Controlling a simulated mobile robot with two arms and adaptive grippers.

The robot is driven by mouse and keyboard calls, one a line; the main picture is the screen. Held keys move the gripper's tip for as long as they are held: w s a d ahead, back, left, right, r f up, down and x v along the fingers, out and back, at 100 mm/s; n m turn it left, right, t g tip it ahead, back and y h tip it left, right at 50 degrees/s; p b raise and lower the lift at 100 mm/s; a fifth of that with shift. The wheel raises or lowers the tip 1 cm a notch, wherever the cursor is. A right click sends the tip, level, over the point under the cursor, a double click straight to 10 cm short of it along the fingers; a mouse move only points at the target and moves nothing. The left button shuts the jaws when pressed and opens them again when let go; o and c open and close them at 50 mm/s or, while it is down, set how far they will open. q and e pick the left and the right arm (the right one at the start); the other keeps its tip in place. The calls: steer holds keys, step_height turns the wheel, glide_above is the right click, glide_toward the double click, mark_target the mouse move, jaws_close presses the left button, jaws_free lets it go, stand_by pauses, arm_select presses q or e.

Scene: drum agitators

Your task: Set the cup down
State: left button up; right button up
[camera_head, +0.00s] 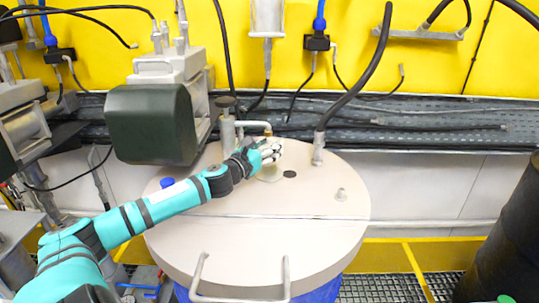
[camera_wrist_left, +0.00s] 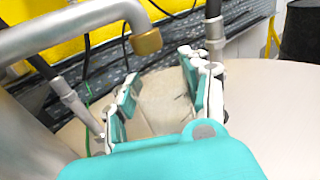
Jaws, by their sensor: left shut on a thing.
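My left gripper (camera_head: 270,153) is over the back part of the drum's beige lid (camera_head: 240,240), just below a bent metal spout. In the left wrist view its two fingers (camera_wrist_left: 163,92) are shut on a pale, translucent cup (camera_wrist_left: 160,108), which stands between them. In the head view only the lower part of the cup (camera_head: 270,174) shows under the fingers, close to the lid. I cannot tell whether its base touches the lid. The cup looks about upright. My right gripper is in neither view.
The grey spout (camera_wrist_left: 90,22) with a brass tip (camera_wrist_left: 147,42) hangs close beside the cup. The lid's front half is clear, apart from a handle.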

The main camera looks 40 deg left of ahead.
arm_select(q)
step_height(320, 180, down, 3)
steer(key=shift+w+d+p, duration=0.1)
steer(key=shift+p, duration=0.4)
steer(key=shift+f, duration=0.3)
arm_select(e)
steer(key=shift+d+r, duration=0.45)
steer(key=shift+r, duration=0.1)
arm_select(q)
steer(key=shift+f, duration=0.1)
steer(key=o, duration=0.8)
steer(key=shift+o, duration=0.2)
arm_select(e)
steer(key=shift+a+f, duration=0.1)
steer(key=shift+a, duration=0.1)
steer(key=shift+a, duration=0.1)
